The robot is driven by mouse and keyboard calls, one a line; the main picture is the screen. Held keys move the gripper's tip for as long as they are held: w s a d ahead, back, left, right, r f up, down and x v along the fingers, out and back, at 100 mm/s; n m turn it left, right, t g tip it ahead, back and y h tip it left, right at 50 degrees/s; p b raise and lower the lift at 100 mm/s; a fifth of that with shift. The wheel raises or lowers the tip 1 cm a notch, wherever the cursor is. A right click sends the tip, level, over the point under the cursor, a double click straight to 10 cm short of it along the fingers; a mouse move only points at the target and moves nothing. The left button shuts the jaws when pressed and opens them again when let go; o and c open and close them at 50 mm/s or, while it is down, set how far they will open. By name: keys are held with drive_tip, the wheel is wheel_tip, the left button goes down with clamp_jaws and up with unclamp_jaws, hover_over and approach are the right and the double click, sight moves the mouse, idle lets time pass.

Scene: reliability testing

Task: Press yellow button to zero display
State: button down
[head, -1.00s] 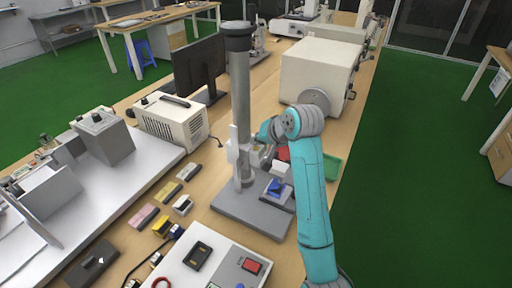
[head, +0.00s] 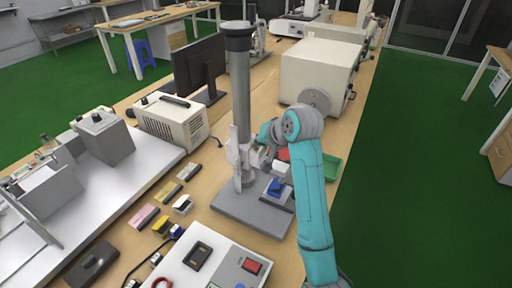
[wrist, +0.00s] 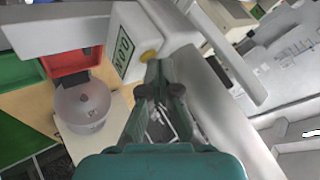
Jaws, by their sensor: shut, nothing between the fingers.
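In the wrist view, the yellow button (wrist: 149,57) sits on the lower edge of a white gauge housing, beside its green-framed display (wrist: 124,50). The display shows dark digits that appear to be zeros; I cannot read them all surely. My gripper (wrist: 158,68) is shut and empty, its fingertips right at the button. I cannot tell whether they touch it. In the head view, my gripper is mostly hidden behind my arm, beside the gauge's white stand parts (head: 236,158) on the metal column (head: 240,100).
The stand's grey base (head: 245,212) rests on the wooden bench. A large beige box (head: 315,72) stands behind. Small blocks and a control panel (head: 225,262) occupy the front.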

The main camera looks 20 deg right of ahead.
sight(257, 149)
drive_tip(key=shift+r, duration=0.8)
drive_tip(key=shift+r, duration=2.5)
